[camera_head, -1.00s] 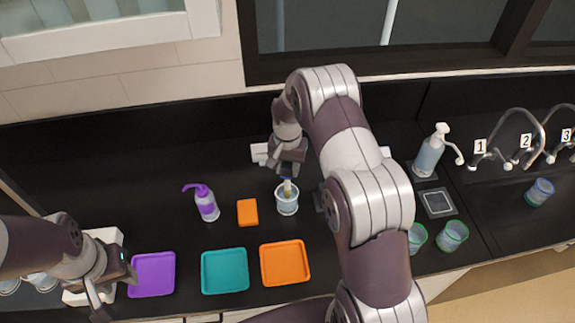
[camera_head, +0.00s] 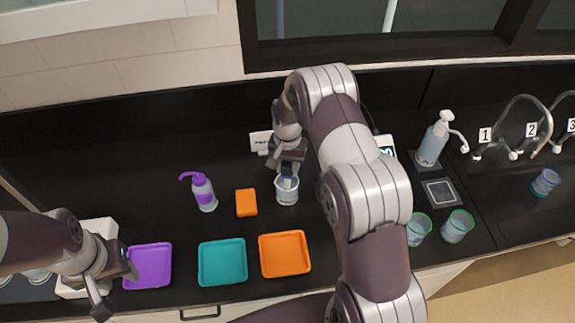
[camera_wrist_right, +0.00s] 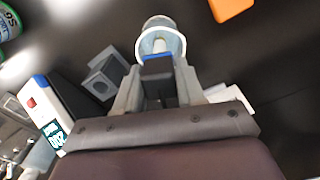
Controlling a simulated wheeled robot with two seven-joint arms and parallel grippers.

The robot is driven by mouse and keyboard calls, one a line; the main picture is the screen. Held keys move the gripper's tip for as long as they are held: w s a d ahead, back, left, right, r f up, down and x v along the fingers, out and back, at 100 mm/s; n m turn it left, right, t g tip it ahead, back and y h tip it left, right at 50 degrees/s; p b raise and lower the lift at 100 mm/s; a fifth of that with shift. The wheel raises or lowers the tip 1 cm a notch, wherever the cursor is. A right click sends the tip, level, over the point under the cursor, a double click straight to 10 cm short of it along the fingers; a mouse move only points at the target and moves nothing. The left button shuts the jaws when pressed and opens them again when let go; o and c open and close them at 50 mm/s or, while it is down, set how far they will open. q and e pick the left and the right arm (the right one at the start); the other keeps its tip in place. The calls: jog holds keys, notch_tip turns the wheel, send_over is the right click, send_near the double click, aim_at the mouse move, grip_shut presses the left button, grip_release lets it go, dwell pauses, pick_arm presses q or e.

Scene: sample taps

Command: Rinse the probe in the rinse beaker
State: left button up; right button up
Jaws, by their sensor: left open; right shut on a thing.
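The rinse beaker (camera_head: 287,196) is a small clear cup with a pale rim behind the orange tray; it also shows in the right wrist view (camera_wrist_right: 161,24). My right gripper (camera_head: 287,168) is shut on the probe, just above the beaker. In the right wrist view the probe (camera_wrist_right: 157,66) has a dark and blue body, and its pale lower end is within the beaker's rim. The depth of its tip is hidden. My left gripper (camera_head: 115,286) is open and empty at the left, beside the purple tray.
A purple wash bottle (camera_head: 204,193) and an orange block (camera_head: 246,203) stand left of the beaker. Purple (camera_head: 148,266), teal (camera_head: 222,262) and orange (camera_head: 285,254) trays lie in front. A meter (camera_wrist_right: 55,115) and grey block (camera_wrist_right: 105,72) are close by. Green-rimmed cups (camera_head: 457,227) stand right.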

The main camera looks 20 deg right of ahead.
jog(key=shift+w, duration=0.1)
jog(key=shift+w+d, duration=0.1)
jog(key=shift+w, duration=0.15)
jog(key=shift+s+a, duration=0.3)
jog(key=shift+a, duration=0.2)
jog(key=shift+s+d, duration=0.3)
jog(key=shift+s, duration=0.15)
jog(key=shift+w, duration=0.1)
